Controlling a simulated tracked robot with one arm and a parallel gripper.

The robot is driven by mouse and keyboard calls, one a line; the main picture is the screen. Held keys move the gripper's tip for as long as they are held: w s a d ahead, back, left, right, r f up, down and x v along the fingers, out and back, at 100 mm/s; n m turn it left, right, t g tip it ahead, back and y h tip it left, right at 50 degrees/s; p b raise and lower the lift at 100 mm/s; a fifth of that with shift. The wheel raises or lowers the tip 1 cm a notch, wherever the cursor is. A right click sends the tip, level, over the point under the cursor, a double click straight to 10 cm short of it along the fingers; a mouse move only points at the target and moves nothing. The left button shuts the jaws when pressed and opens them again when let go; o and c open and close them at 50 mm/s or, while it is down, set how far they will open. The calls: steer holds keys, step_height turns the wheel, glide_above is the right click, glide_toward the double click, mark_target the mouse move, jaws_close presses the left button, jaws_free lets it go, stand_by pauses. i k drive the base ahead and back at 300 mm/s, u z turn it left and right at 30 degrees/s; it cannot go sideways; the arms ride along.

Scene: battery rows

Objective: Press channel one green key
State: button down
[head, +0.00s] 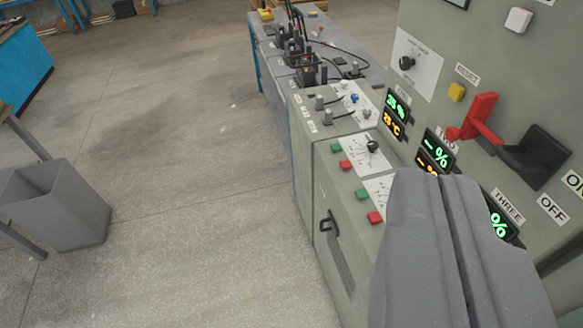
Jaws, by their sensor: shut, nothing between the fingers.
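The far green key (336,147) sits on the sloped top of the grey-green cabinet, with a red key (345,165) just in front of it. A nearer green key (361,194) and a nearer red key (375,217) lie along the same edge. A lit display reading 35% and 25 °C (396,114) is on the upright panel beside the far pair. I see no label for channel one. My gripper (438,175) is shut and empty at the lower right. In the picture it is right of the keys, hiding part of the cabinet behind it.
A red lever switch (478,122) juts from the upright panel. Displays marked TWO (438,150) and THREE (500,218) are partly covered by my gripper. A black handle (328,224) is on the cabinet front. A grey bin (52,205) stands left; open floor lies between.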

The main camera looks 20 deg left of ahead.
mark_target(335, 148)
steer(key=u, duration=0.25)
steer(key=k, duration=0.65)
steer(key=u, duration=0.45)
steer(key=i, duration=1.95)
steer(key=z, duration=0.65)
steer(key=i, duration=0.35)
steer(key=z, duration=0.25)
